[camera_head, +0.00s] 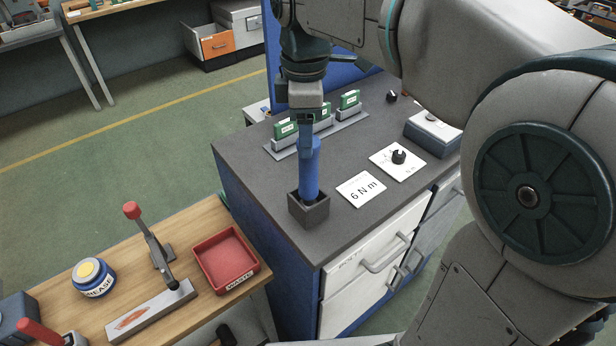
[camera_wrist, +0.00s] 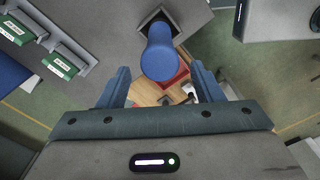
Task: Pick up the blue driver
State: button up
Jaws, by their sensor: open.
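The blue driver (camera_head: 311,172) stands upright in a small dark square holder (camera_head: 309,210) at the near corner of the grey cabinet top. In the wrist view the driver (camera_wrist: 160,60) shows from above, its round blue end between and just beyond my two blue fingers. My gripper (camera_head: 307,140) points down over the driver's upper part, with its fingers around or right beside it. In the wrist view my gripper (camera_wrist: 160,85) is open, with a gap on each side of the driver. The driver's lower end is hidden in the holder.
A rack with green boxes (camera_head: 286,129) stands behind the driver. A "6 N m" card (camera_head: 361,190), a card with a dark knob (camera_head: 398,157) and a grey box (camera_head: 433,132) lie to the right. A wooden bench (camera_head: 208,307) holds a red waste tray (camera_head: 224,260), a lever tool and a grease tub (camera_head: 93,277).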

aim_at(309, 181)
notch_tip(309, 181, down, 7)
jog(key=p, duration=0.1)
jog(key=shift+d+r, duration=0.2)
jog(key=c, duration=1.3)
